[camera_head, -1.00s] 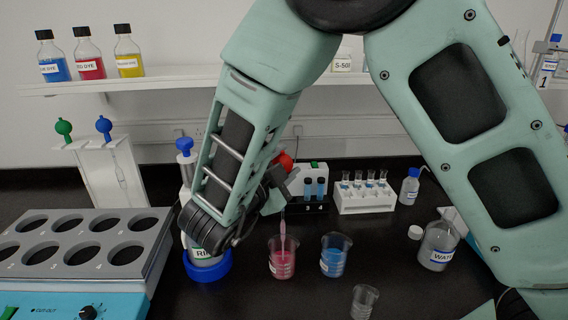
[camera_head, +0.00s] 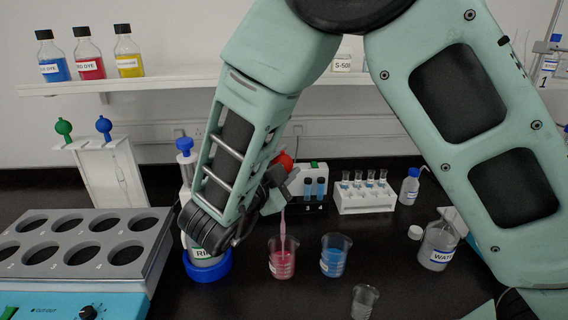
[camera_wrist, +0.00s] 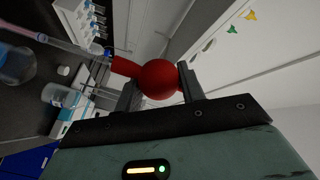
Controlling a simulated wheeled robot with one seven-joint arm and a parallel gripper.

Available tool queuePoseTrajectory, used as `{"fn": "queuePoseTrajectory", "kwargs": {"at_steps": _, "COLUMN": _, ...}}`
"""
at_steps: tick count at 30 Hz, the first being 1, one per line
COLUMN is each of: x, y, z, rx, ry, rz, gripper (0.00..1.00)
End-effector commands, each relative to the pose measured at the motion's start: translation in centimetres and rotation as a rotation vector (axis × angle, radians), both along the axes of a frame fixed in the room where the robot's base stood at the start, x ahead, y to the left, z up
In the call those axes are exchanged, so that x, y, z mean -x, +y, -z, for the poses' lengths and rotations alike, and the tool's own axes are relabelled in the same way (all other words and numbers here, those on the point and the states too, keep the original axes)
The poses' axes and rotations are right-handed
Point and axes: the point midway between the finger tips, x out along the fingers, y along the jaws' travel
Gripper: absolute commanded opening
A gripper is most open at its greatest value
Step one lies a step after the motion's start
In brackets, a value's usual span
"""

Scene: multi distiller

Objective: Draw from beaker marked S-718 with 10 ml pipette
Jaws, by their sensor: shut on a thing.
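A pipette (camera_head: 283,228) with a red bulb (camera_head: 284,160) stands nearly upright, its lower end inside a beaker of red liquid (camera_head: 282,262). The tube looks pink. The beaker's white label is too small to read. My gripper (camera_head: 277,182) is above that beaker, partly hidden behind my arm. In the wrist view, my gripper (camera_wrist: 160,82) has a finger on each side of the red bulb (camera_wrist: 160,76) and is shut on it. The pipette tube (camera_wrist: 45,32) runs off to the upper left there. A beaker of blue liquid (camera_head: 334,260) stands just right of the red one.
An empty small beaker (camera_head: 364,301) stands in front. A water bottle (camera_head: 438,246) is at right. A test tube rack (camera_head: 364,202) stands behind. A blue-based bottle (camera_head: 206,266) is close on the left, beside a heater block (camera_head: 75,284). Other pipettes hang in a stand (camera_head: 112,175).

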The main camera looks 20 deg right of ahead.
Motion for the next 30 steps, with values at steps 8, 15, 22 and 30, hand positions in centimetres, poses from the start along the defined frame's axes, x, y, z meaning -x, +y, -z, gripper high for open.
{"fn": "queuePoseTrajectory", "kwargs": {"at_steps": 8, "x": 0.0, "y": 0.0, "z": 0.0, "rx": 0.000, "ry": 0.000, "rz": 0.000, "gripper": 0.32}}
{"fn": "queuePoseTrajectory", "kwargs": {"at_steps": 15, "x": 0.0, "y": 0.0, "z": -0.3, "rx": -0.001, "ry": -0.001, "rz": 0.000, "gripper": 0.32}}
{"fn": "queuePoseTrajectory", "kwargs": {"at_steps": 22, "x": 0.0, "y": 0.0, "z": -1.7, "rx": -0.001, "ry": -0.001, "rz": 0.000, "gripper": 0.32}}
{"fn": "queuePoseTrajectory", "kwargs": {"at_steps": 30, "x": 0.0, "y": 0.0, "z": -3.2, "rx": -0.001, "ry": -0.001, "rz": 0.000, "gripper": 0.32}}
